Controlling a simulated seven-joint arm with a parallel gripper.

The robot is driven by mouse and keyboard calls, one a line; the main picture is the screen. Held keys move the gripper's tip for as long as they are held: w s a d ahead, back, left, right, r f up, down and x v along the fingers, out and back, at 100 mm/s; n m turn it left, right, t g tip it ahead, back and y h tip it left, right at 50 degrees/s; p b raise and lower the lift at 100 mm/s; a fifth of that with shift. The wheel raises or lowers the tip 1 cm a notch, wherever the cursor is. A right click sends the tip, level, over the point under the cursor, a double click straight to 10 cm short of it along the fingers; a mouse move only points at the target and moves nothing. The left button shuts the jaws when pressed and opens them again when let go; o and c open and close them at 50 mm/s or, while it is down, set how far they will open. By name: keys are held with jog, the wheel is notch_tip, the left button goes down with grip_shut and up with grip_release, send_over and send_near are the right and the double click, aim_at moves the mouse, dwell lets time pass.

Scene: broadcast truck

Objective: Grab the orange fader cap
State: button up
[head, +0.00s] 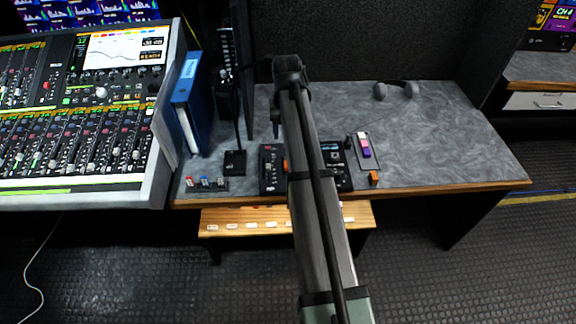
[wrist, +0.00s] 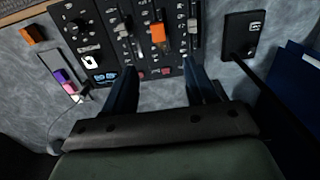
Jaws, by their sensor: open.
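The orange fader cap (wrist: 158,33) sits on a slider of a black control panel (wrist: 142,60), between a white cap and a pale grey cap in the wrist view. In the head view the orange cap (head: 285,165) shows only in part beside my arm. My gripper (wrist: 160,66) is open and empty, its two dark fingers spread apart. In the wrist view the orange cap appears beyond the fingertips, roughly in line with the gap. No contact with the cap shows. In the head view my arm hides most of the gripper and the middle of the panel.
A separate orange block (head: 374,177) lies near the desk's front edge. A tray of coloured caps (head: 365,153), a black desk box (head: 235,163), headphones (head: 396,89) and a blue binder (head: 187,100) stand around. The grey desk (head: 440,135) is clear at right.

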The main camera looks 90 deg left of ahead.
notch_tip(320, 180, down, 8)
jog(key=shift+f, duration=0.2)
jog(key=shift+w+d+f, duration=0.1)
jog(key=shift+d+f, duration=0.05)
jog(key=shift+f, duration=1.2)
jog(key=shift+d+f, duration=0.1)
jog(key=shift+f, duration=1.2)
jog(key=shift+c, duration=0.3)
grip_shut()
